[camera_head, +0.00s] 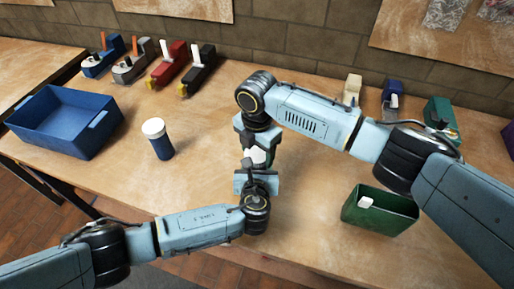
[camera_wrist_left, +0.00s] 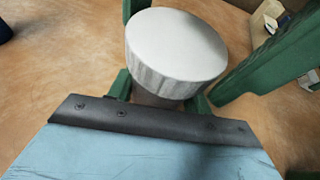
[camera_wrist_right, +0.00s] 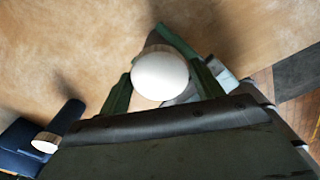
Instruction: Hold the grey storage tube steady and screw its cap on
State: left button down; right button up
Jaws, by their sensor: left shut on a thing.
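The grey storage tube (camera_wrist_left: 155,97) stands between the green fingers of my left gripper (camera_wrist_left: 160,95), which is shut on it. Most of the tube is hidden by the cap and the gripper. The white ribbed cap (camera_wrist_left: 178,48) sits at the tube's top; I cannot tell how tightly it is seated. It also shows in the right wrist view (camera_wrist_right: 160,76). My right gripper (camera_wrist_right: 162,85) is above, with its green fingers on either side of the cap. A gap shows between cap and finger in the left wrist view, so it looks open. In the head view (camera_head: 257,157) both hands meet mid-table.
A blue tube with a white cap (camera_head: 160,143) stands left of the grippers, near a blue bin (camera_head: 62,140). A green bin (camera_head: 372,218) holding a small white item is at the right. Several coloured devices (camera_head: 168,62) line the back. The front table edge is close to my left arm.

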jog(key=c, duration=0.5)
jog(key=o, duration=0.9)
jog(key=shift+r, duration=2.3)
jog(key=shift+r, duration=0.15)
jog(key=shift+c, duration=1.2)
jog(key=shift+r, duration=1.6)
jog(key=shift+c, duration=0.2)
